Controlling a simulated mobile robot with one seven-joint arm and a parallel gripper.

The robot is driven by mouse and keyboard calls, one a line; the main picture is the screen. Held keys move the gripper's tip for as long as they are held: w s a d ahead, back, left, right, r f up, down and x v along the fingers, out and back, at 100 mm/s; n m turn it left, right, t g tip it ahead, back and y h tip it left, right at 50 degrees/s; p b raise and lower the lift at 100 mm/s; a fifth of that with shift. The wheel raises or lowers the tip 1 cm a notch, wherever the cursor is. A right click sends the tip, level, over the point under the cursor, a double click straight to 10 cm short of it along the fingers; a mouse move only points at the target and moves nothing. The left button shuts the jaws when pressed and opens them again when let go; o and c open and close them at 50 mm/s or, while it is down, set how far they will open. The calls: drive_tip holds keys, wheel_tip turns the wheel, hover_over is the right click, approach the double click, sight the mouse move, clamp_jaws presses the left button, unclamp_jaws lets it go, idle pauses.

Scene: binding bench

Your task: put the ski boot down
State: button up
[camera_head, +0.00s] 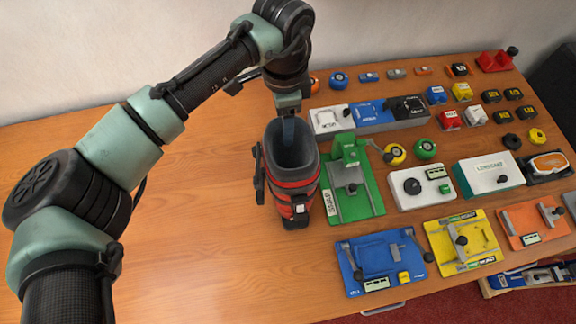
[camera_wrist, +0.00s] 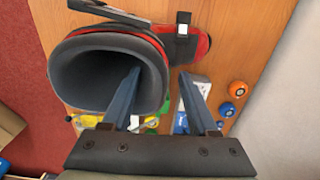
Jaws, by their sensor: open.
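The ski boot (camera_head: 292,178), red and black with a grey liner, stands upright on the wooden bench (camera_head: 190,240), just left of the green jig. Its base appears to rest on the bench. In the wrist view the boot (camera_wrist: 72,88) shows its wide open cuff, with the red toe part behind. My gripper (camera_head: 288,112) is above the cuff, pointing down. In the wrist view its two blue fingers (camera_wrist: 160,74) are spread apart, one over or inside the cuff opening and the other outside the cuff wall. Contact with the wall cannot be told.
A green jig (camera_head: 362,200) stands close to the boot's right. Blue (camera_head: 350,285), yellow (camera_head: 480,258) and orange (camera_head: 515,232) jigs fill the front right. A white control box (camera_head: 408,190) and several small coloured parts lie farther right and back. The bench's left side is clear.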

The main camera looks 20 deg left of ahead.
clamp_jaws()
idle(1.1)
drive_tip(key=shift+r, duration=0.1)
